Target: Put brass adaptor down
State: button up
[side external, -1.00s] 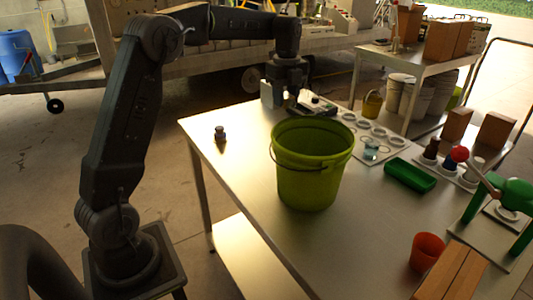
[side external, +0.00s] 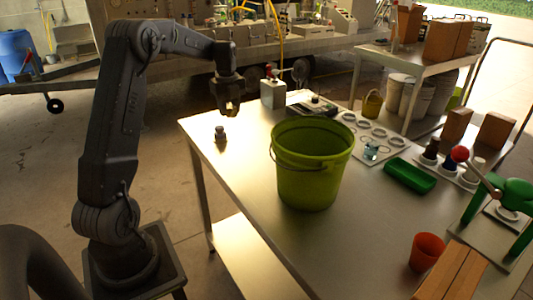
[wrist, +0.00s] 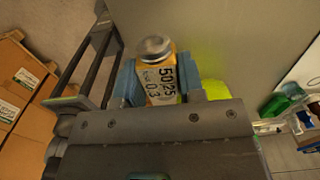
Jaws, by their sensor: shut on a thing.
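The brass adaptor (wrist: 161,84) is yellow-orange with dark figures "50/25 0.3" and a grey round top. My gripper (wrist: 158,88) is shut on it, with a blue jaw on either side. In the side external view my gripper (side external: 231,108) hangs above the table's far left corner, pointing down. The adaptor is small and dark there, mostly hidden by the jaws. A small grey metal piece (side external: 220,134) stands on the table just below and a little left of my gripper in the picture.
A green bucket (side external: 310,175) stands right of my gripper. A grey box (side external: 272,94) with a red top is at the back edge, beside a dark flat device (side external: 312,105). A green tray (side external: 409,175) and an orange cup (side external: 426,252) stand farther right. The left tabletop is mostly bare.

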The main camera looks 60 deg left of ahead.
notch_tip(320, 180, down, 4)
send_over(267, 152)
notch_tip(267, 152, down, 6)
jog(key=shift+s+f, duration=0.1)
jog(key=shift+f, duration=1.95)
jog(key=o, duration=1)
jog(key=shift+f, duration=0.15)
